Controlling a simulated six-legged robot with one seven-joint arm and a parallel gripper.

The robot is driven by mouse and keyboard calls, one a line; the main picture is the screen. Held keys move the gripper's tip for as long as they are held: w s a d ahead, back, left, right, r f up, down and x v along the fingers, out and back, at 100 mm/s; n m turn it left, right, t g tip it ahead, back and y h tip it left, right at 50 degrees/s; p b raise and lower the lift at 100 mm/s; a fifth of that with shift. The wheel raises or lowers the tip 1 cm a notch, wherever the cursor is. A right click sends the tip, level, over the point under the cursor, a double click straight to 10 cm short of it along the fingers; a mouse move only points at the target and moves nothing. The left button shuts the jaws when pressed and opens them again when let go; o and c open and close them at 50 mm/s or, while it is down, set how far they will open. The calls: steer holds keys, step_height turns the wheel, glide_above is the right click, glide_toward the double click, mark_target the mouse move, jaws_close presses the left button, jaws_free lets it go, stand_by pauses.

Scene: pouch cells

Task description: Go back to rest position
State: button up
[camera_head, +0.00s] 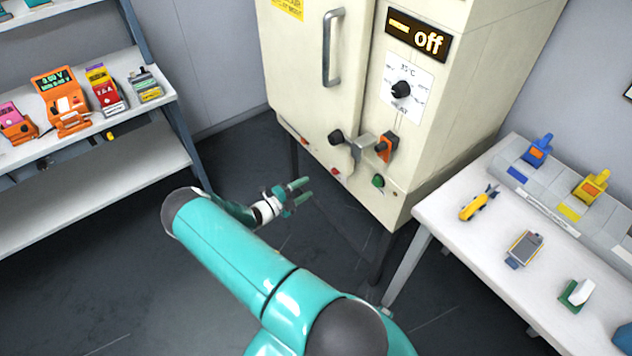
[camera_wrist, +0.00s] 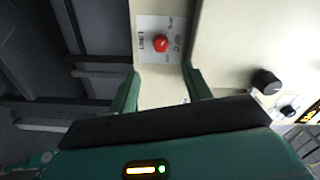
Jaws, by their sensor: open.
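My gripper (camera_head: 293,195) is at the end of my teal arm, in the open space in front of the cream oven cabinet (camera_head: 300,75). Its two teal fingers are spread apart with nothing between them. In the wrist view the open gripper (camera_wrist: 162,92) faces the lower front of the cabinet (camera_wrist: 220,45). A red button (camera_wrist: 160,43) on a white label shows beyond the fingers. The fingers appear apart from the cabinet.
The cabinet has a door handle (camera_head: 333,48), a dial (camera_head: 400,89) and a display (camera_head: 417,34) reading "off". A white table (camera_head: 480,245) with tools stands right. A shelf (camera_head: 90,140) with several devices stands left. The dark floor (camera_head: 120,270) is clear.

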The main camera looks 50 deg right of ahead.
steer(key=shift+v, duration=0.95)
steer(key=a+r+m+y, duration=0.4)
steer(key=a+r+m, duration=0.25)
steer(key=r, duration=0.35)
steer(key=s+a+r+m+t+y, duration=0.1)
steer(key=a+r+m+y, duration=0.35)
steer(key=r+m, duration=0.4)
steer(key=a+r+m+y, duration=0.3)
steer(key=a+r+m, duration=0.35)
steer(key=r, duration=0.35)
steer(key=s+a+r+m+t+y, duration=0.6)
steer(key=s+a+r+m+t, duration=0.2)
steer(key=s+a+r+m, duration=0.7)
step_height(320, 180, up, 3)
steer(key=s+a, duration=0.1)
steer(key=a, duration=0.1)
steer(key=shift+a+r+t, duration=0.15)
steer(key=shift+a+t, duration=0.15)
steer(key=shift+a, duration=0.1)
steer(key=shift+s, duration=0.1)
steer(key=shift+c, duration=1.4)
